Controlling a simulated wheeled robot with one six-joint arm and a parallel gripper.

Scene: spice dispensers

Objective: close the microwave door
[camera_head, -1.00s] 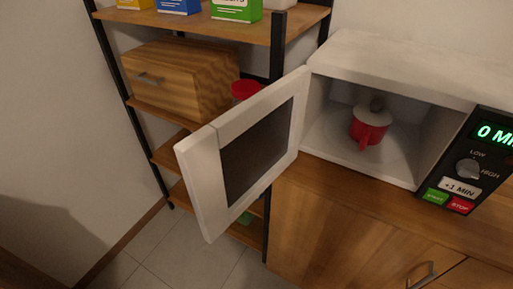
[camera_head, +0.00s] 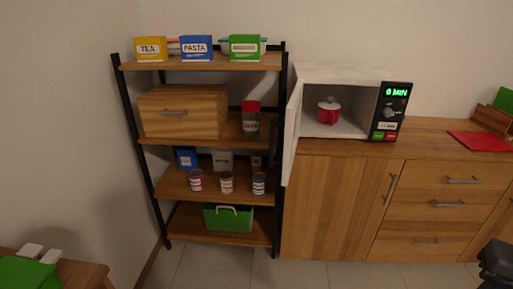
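The white microwave (camera_head: 345,74) stands on the wooden counter with its front facing me. Its door (camera_head: 293,132) is wide open, hinged on the left side, and sticks out toward me so that I see it almost edge-on. A red pot (camera_head: 328,112) with a pale lid sits inside the microwave. The control panel (camera_head: 391,108) on the right shows "0 MIN" in green. I cannot make out my gripper in this view, and nothing touches the door.
A shelf rack (camera_head: 280,200) with boxes and jars stands left of the microwave, close to the open door. Wooden drawers (camera_head: 450,205) are below the counter. A dark object (camera_head: 497,264), unclear, is at the lower right. A small table (camera_head: 85,278) is at lower left. Floor shows between.

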